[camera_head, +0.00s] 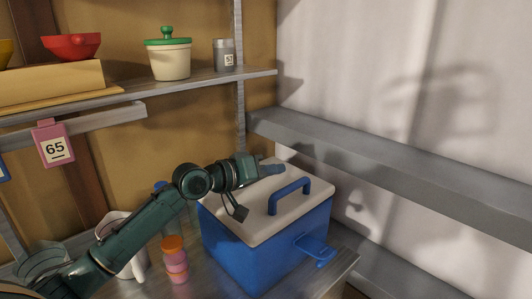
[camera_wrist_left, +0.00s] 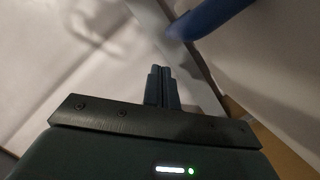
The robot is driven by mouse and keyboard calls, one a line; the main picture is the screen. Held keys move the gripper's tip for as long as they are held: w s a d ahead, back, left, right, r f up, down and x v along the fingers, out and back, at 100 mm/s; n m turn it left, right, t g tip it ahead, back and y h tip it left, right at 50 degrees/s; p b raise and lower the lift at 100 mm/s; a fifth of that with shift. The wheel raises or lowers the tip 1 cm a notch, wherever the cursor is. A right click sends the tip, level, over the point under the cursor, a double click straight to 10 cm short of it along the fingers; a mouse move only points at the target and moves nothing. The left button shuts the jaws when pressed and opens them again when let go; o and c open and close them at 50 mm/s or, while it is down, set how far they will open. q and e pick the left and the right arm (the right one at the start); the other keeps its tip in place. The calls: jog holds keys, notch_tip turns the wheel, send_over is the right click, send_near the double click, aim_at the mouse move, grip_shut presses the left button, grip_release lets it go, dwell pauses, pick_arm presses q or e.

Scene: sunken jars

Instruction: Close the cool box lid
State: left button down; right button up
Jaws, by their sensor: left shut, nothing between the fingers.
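The cool box has a blue body (camera_head: 266,256) and stands on the metal counter. Its white lid (camera_head: 262,214) lies across the top of the body, and I see no clear gap along the near edges. A blue handle (camera_head: 289,195) stands on the lid; a blue bar, likely this handle, crosses the top of the left wrist view (camera_wrist_left: 212,17). A blue latch (camera_head: 316,249) sticks out from the right side. My left gripper (camera_head: 274,170) is shut and empty at the lid's far edge, and its fingers show together in the left wrist view (camera_wrist_left: 162,84). Whether it touches the lid is unclear.
A pink jar with an orange lid (camera_head: 175,262) stands left of the box, near my left forearm. A shelf (camera_head: 205,77) above holds a cream pot with a green lid (camera_head: 168,57), a grey jar (camera_head: 224,53) and a red bowl (camera_head: 71,46). A grey ledge (camera_head: 400,160) runs along the right wall.

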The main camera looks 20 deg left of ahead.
pick_arm(q)
jog(key=shift+s+d+f+m, duration=0.1)
jog(key=shift+d+f+m, duration=0.15)
jog(key=shift+f, duration=0.2)
jog(key=shift+s+d+f+m, duration=0.1)
jog(key=shift+d+f+m, duration=0.1)
jog(key=shift+f, duration=0.25)
jog(key=shift+s+d+f+m+y, duration=0.1)
jog(key=shift+d+f+m+y, duration=0.2)
jog(key=shift+f, duration=0.3)
pick_arm(e)
jog(key=shift+d+r, duration=0.3)
jog(key=shift+d, duration=0.05)
pick_arm(q)
jog(key=shift+f, duration=0.15)
